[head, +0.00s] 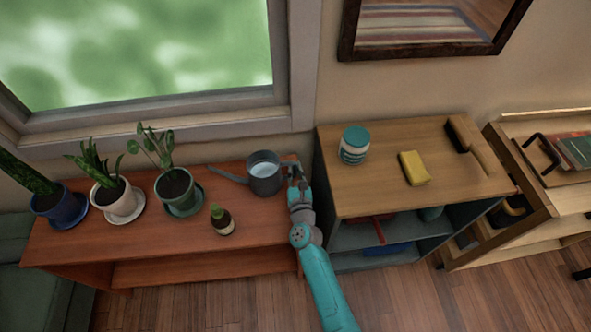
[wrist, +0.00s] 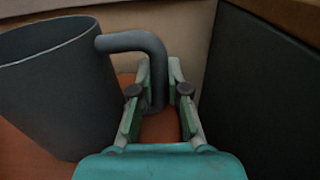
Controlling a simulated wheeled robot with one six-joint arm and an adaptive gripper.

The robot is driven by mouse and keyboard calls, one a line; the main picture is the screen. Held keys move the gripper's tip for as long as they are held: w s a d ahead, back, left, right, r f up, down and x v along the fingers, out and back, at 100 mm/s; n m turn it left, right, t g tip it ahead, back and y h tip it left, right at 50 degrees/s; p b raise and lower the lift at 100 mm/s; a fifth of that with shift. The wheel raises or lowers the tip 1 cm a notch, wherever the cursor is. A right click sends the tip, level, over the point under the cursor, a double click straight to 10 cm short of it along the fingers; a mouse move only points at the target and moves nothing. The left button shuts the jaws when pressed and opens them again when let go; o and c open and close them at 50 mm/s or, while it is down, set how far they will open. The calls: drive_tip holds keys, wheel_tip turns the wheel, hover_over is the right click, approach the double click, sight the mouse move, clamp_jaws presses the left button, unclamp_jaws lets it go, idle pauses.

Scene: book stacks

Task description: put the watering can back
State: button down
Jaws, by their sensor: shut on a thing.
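The dark grey watering can (head: 266,180) is at the right end of the reddish wooden bench, its spout pointing left and its handle to the right. Pale water or a light inside shows at its open top. In the wrist view the can (wrist: 60,85) fills the left side, upright, and its curved handle (wrist: 135,42) reaches down between my fingers. My gripper (head: 296,178) is at the can's right side. In the wrist view my gripper (wrist: 158,95) is shut on the handle. Whether the can's base touches the bench is hard to tell.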

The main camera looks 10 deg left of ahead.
drive_tip(key=c, duration=1.2)
unclamp_jaws()
drive_tip(key=shift+f, duration=0.1)
drive_tip(key=shift+o, duration=0.2)
drive_tip(key=v, duration=1)
drive_tip(key=shift+s+d+f, duration=0.15)
drive_tip(key=shift+s+d, duration=0.15)
drive_tip(key=shift+d, duration=0.15)
